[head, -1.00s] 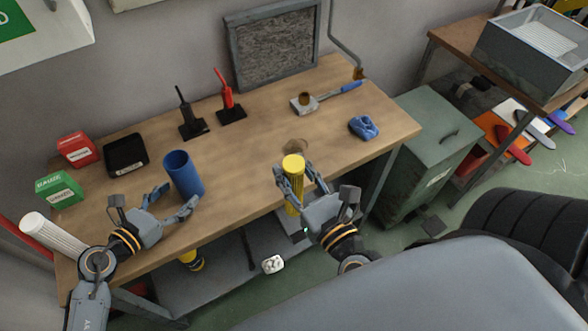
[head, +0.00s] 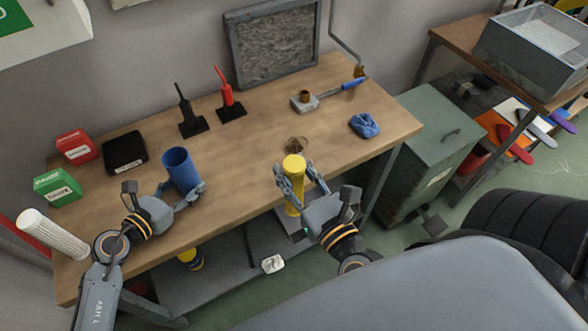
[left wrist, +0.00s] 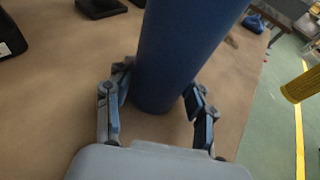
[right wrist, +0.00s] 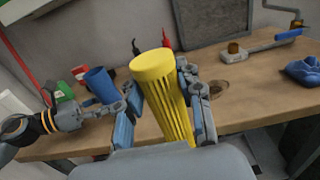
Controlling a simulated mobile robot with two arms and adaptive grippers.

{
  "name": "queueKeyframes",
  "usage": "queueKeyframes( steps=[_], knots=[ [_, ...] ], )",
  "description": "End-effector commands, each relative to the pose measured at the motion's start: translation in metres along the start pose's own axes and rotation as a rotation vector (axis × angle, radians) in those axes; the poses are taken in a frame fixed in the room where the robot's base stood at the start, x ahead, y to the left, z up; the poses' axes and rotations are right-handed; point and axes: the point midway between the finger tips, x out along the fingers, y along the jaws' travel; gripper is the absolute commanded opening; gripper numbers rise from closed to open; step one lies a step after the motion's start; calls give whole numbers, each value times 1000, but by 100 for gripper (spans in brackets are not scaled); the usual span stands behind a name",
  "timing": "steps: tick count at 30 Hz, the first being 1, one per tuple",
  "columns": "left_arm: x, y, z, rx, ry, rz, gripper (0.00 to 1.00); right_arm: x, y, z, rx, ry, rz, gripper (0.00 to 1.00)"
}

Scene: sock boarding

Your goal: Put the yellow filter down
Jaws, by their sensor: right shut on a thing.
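The yellow filter (head: 294,168), a ribbed cylinder with a smooth cap, is upright between the fingers of my right gripper (head: 302,180). The right wrist view shows the filter (right wrist: 160,85) close up, with my right gripper (right wrist: 160,115) shut on it. It is at the workbench's front edge; its lower end is hidden. My left gripper (head: 184,196) is open, its fingers on either side of the lower part of a blue cylinder (head: 180,170). The left wrist view shows this cylinder (left wrist: 185,45) standing on the bench between the fingers (left wrist: 158,100).
The wooden workbench (head: 235,150) has clear room in its middle. A small hole (head: 296,144) lies behind the filter. Red and green boxes, a black tray (head: 125,152) and a white filter (head: 50,235) are at left. A blue cloth (head: 365,125) lies at right.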

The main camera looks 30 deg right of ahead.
Motion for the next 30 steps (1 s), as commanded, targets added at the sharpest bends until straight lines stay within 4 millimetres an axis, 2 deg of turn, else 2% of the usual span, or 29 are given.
queueKeyframes(
  steps=[5, 8, 17, 23, 30],
  knots=[
    [0, 0, -1, 0, 1, 0, 37, 8, 5, 0, 0, -3, 24, 0],
    [0, 0, -1, 0, 1, 0, 37, 25, 15, 0, -2, -7, 78, 0],
    [0, 0, 0, 0, 1, 0, 37, 106, 67, 16, -6, -9, 370, 0],
    [0, 0, -1, 0, 1, 0, 37, 154, 95, 46, -8, -8, 565, 0],
    [0, 0, -1, 0, 1, 0, 37, 198, 117, 102, -6, -7, 793, 0]
  ],
)
